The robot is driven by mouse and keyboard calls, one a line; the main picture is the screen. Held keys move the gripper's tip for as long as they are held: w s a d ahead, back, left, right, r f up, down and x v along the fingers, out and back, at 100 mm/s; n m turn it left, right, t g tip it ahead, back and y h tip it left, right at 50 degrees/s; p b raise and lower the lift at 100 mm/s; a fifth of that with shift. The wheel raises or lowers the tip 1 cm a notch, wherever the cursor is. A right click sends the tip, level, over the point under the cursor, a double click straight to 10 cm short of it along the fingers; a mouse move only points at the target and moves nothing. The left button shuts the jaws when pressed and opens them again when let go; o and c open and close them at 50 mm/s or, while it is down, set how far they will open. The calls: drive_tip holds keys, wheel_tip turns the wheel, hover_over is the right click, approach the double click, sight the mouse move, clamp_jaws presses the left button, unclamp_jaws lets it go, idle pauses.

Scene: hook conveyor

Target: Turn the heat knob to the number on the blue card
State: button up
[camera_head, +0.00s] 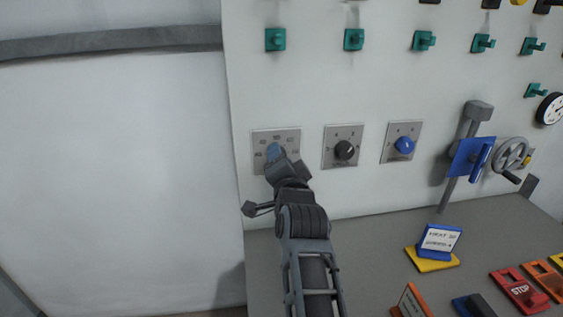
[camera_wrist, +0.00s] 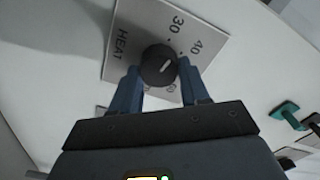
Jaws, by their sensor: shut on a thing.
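The heat knob (camera_wrist: 151,62) is round and black, on a grey plate (camera_wrist: 130,30) marked HEAT, with 30 and 40 readable and another number partly hidden. Its short white mark slants toward the 40 side; I cannot tell its exact setting. My gripper (camera_wrist: 160,76) is shut on the knob, one blue finger on each side. In the head view my gripper (camera_head: 274,153) covers the knob on the leftmost plate (camera_head: 259,138). The blue card (camera_head: 441,238) stands tilted on a yellow base; its white label begins with HEAT, but the number is too small to read surely.
To the right are a black knob (camera_head: 345,150), a blue knob (camera_head: 404,145) and a handwheel (camera_head: 510,154) beside a blue plate (camera_head: 467,158). Teal hooks (camera_head: 354,39) line the wall above. Red and orange blocks (camera_head: 520,290) lie on the grey counter (camera_head: 370,240).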

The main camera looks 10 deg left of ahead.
drive_tip(key=shift+f+n, duration=0.1)
drive_tip(key=shift+n, duration=1)
drive_tip(key=shift+a, duration=0.1)
drive_tip(key=o, duration=1.1)
drive_tip(key=shift+c, duration=0.2)
drive_tip(key=shift+s, duration=0.1)
drive_tip(key=b+v, duration=0.1)
drive_tip(key=v, duration=0.6)
drive_tip(key=shift+s+b, duration=0.3)
drive_tip(key=shift+b, duration=0.1)
